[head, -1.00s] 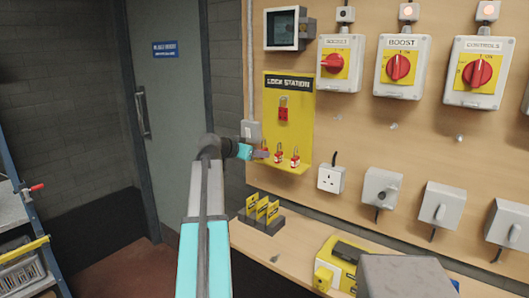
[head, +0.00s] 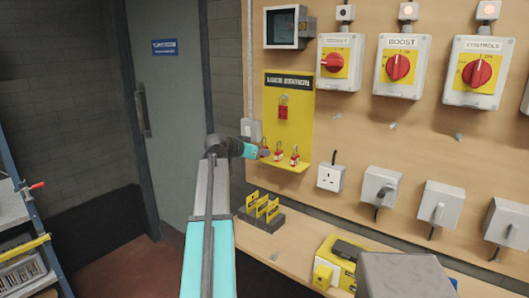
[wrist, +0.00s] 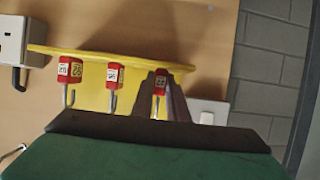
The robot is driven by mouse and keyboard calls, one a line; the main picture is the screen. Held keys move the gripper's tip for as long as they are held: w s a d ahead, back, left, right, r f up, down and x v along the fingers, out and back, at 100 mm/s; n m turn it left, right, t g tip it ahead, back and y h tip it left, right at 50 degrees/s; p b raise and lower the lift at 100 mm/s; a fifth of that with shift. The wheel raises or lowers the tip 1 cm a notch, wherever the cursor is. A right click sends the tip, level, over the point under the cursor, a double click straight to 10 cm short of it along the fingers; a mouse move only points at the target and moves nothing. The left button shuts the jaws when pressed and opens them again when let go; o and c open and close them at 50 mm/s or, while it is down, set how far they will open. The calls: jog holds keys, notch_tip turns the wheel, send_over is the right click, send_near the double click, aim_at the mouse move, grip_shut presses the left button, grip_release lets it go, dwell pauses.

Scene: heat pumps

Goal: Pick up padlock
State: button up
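Several small red padlocks with metal shackles stand in a row on the yellow lock station's ledge (head: 296,168). In the head view, the middle padlock (head: 278,154) and right padlock (head: 294,157) stand clear, and the left padlock (head: 265,144) is partly hidden by my gripper (head: 261,153). The wrist view is upside down. There my gripper's dark fingers (wrist: 161,90) lie on both sides of the end padlock (wrist: 160,82), close to its body. I cannot tell whether they grip it. That padlock stays in line with the others.
A red lockout hasp (head: 283,107) hangs on the yellow board above. A white wall socket (head: 331,178) is to the right. Yellow tags in a dark holder (head: 262,213) stand on the bench below. A grey switch (head: 251,130) is on the wall beside the board.

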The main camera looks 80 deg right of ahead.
grip_shut()
jog(key=shift+r, duration=0.1)
jog(key=shift+r+b, duration=0.6)
jog(key=shift+r, duration=1.1)
jog(key=w+a+r+b, duration=0.1)
jog(key=w+a+b, duration=0.2)
jog(key=w+a, duration=0.7)
jog(key=shift+w+a+r, duration=0.2)
jog(key=shift+w+a, duration=0.05)
jog(key=shift+a, duration=0.8)
jog(key=shift+w, duration=0.1)
